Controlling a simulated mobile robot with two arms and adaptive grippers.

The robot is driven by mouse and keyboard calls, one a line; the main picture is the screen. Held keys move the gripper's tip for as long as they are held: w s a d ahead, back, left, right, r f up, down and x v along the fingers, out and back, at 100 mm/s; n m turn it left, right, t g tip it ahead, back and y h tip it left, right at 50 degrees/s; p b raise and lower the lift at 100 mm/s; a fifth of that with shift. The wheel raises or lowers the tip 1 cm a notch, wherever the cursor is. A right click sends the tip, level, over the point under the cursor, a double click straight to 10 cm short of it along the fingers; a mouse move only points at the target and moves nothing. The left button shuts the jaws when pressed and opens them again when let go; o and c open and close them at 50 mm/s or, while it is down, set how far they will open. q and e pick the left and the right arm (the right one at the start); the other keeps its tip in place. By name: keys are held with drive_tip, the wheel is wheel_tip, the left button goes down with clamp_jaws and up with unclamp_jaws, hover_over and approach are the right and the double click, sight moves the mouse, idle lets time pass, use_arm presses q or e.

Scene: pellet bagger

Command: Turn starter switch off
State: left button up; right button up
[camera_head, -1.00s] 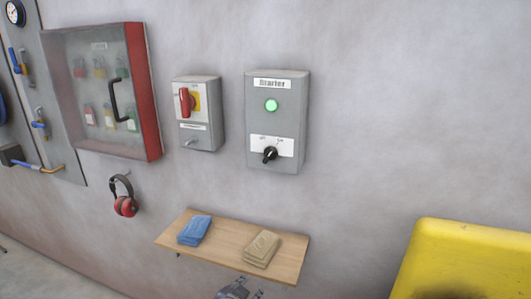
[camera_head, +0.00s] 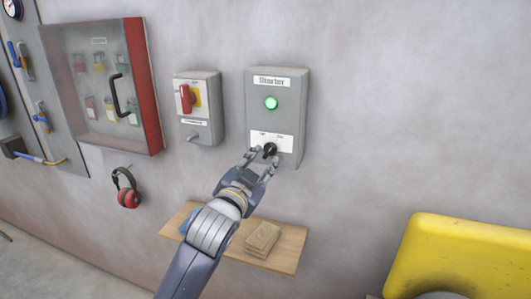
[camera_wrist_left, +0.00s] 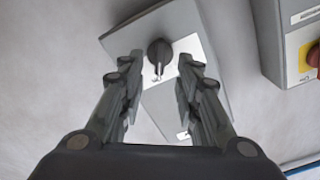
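The starter box (camera_head: 291,112) is a grey box on the wall with a "Starter" label and a lit green lamp (camera_head: 271,103). Its black rotary starter switch (camera_head: 270,149) sits on a white plate low on the box. My left gripper (camera_head: 262,157) is open, with its fingertips close to the switch, one on each side. In the left wrist view, the dark switch knob (camera_wrist_left: 159,52) shows between the open fingers (camera_wrist_left: 159,68), with gaps on both sides. I cannot tell the remaining depth to the knob. My right gripper is not in view.
A grey box with a red handle (camera_head: 186,98) hangs left of the starter box. A red-edged padlock cabinet (camera_head: 153,90) and red earmuffs (camera_head: 128,190) are further left. Below is a wooden shelf (camera_head: 288,250) with folded tan cloth (camera_head: 262,239). A yellow object (camera_head: 450,255) stands lower right.

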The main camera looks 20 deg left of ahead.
sight(268, 152)
use_arm(q)
drive_tip(key=shift+w+d+p, duration=0.1)
drive_tip(key=shift+w+p, duration=0.25)
drive_tip(key=shift+w, duration=1.65)
clamp_jaws()
